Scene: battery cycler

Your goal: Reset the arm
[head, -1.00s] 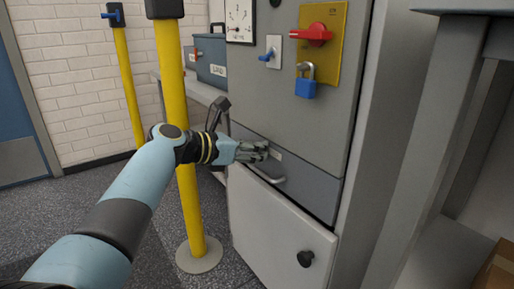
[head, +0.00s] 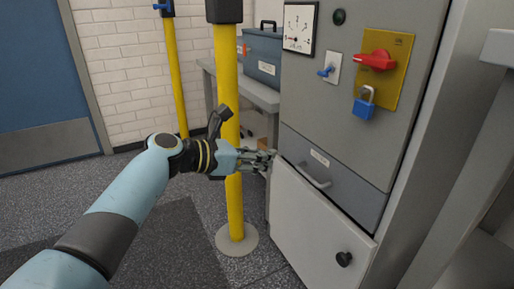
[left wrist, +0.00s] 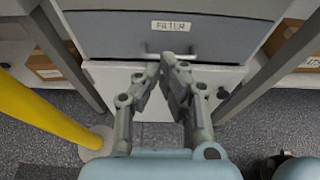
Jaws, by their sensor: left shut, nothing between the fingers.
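My left arm (head: 135,205) reaches in from the left in the head view. Its gripper (head: 268,160) is in front of the yellow post, close to the left edge of the grey cabinet (head: 350,140). In the left wrist view the left gripper (left wrist: 166,62) has its fingertips together with nothing between them. Beyond the fingertips is a grey drawer (left wrist: 150,38) labelled FILTER, with a handle; the fingers overlap the handle in that view. The drawer handle (head: 314,176) shows clear of the gripper in the head view. My right gripper is not in view.
A yellow post (head: 234,200) on a round base stands beside my left forearm; another yellow post (head: 176,75) is farther back. The cabinet carries a red switch (head: 376,60), a blue padlock (head: 364,106) and a white lower door (head: 315,215). Open floor lies at left.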

